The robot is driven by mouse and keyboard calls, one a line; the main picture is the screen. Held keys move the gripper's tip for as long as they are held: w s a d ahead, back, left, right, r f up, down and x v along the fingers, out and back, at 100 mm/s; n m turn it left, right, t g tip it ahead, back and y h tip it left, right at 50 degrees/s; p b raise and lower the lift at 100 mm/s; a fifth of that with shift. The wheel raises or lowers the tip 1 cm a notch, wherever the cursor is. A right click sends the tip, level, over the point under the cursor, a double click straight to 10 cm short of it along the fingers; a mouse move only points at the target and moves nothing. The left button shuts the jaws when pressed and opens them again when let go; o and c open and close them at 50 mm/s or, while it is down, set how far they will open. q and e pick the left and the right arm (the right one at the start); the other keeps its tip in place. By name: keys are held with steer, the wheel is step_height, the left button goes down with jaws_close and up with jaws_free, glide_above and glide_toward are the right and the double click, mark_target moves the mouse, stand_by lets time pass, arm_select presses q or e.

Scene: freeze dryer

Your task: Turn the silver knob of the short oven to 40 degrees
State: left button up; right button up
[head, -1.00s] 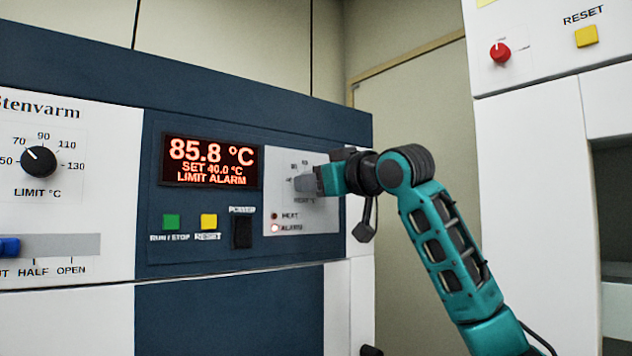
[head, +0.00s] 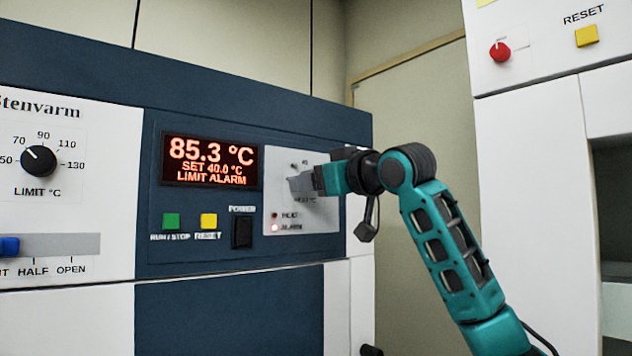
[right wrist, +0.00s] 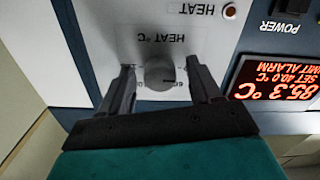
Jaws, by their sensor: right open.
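The silver knob (right wrist: 160,74) is on the white "HEAT °C" plate of the short oven (head: 250,120), and its dial shows upside down in the right wrist view. In the head view my right gripper (head: 300,183) covers most of the dial. In the right wrist view my right gripper (right wrist: 160,85) is open, with one finger on each side of the knob and a visible gap to each. The display (head: 210,162) reads 85.3 °C, SET 40.0 °C, LIMIT ALARM. My left gripper is not in view.
Left of the gripper are a black power switch (head: 242,232), a yellow reset button (head: 208,221) and a green run/stop button (head: 171,221). A black limit knob (head: 38,161) is further left. A white cabinet (head: 530,160) with a red knob (head: 500,52) stands at right.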

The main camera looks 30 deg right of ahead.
steer(key=s+d+b, duration=0.1)
steer(key=s+b, duration=0.1)
steer(key=s, duration=1)
steer(key=shift+s, duration=0.3)
